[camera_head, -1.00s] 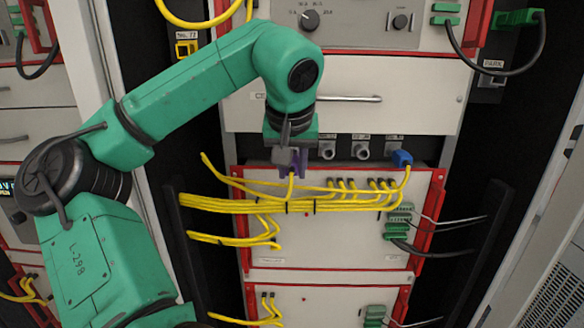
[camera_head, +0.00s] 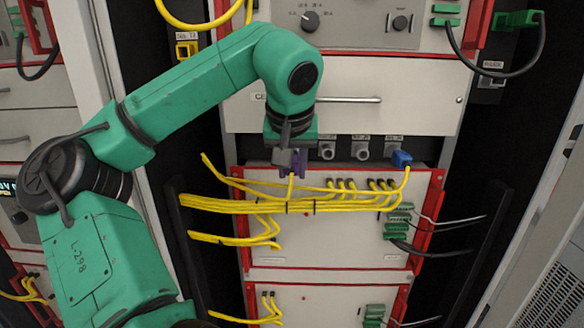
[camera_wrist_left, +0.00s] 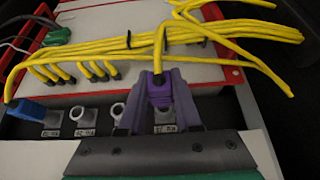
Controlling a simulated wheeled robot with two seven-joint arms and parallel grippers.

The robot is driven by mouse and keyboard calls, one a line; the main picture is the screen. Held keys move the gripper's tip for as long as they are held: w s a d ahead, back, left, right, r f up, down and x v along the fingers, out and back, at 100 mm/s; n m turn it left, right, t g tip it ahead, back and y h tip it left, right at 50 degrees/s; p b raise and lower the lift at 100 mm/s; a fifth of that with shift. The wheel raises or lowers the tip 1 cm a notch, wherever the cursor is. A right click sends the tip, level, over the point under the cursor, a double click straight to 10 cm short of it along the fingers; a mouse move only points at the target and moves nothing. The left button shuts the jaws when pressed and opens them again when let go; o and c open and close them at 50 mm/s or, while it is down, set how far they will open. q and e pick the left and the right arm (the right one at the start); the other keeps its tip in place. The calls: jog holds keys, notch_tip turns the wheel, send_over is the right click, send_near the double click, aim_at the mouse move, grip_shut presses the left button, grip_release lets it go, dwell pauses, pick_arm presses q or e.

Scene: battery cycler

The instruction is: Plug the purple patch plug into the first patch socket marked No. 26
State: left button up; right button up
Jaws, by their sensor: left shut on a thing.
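The purple patch plug (camera_head: 294,163) is held in my left gripper (camera_head: 292,155), with a yellow cable running from it. The plug is at the left end of a row of round sockets in the head view. A socket (camera_head: 327,150) stands empty to its right. The gripper hides whatever is behind the plug, so I cannot tell whether it is seated. The socket labels are too blurred to read. My right gripper is not in view.
Another empty socket (camera_head: 361,151) stands farther right. A blue plug (camera_head: 402,158) is at the right end of the row. A yellow cable bundle (camera_head: 300,206) crosses the panel (camera_head: 330,245) just below. A drawer front with a bar handle (camera_head: 350,99) lies above.

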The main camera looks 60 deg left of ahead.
pick_arm(q)
jog(key=shift+w+a+p, duration=0.45)
jog(key=shift+w+a, duration=0.05)
jog(key=shift+a, duration=0.25)
jog(key=shift+w+a+p, duration=0.45)
jog(key=shift+w+a, duration=0.05)
jog(key=shift+a, duration=0.2)
dwell(1.9)
jog(key=o, duration=1.1)
jog(key=shift+c, duration=0.2)
jog(key=p+v, duration=0.3)
jog(key=v, duration=1.1)
jog(key=shift+r, duration=0.3)
jog(key=shift+s+d, duration=0.1)
jog(key=shift+d, duration=0.05)
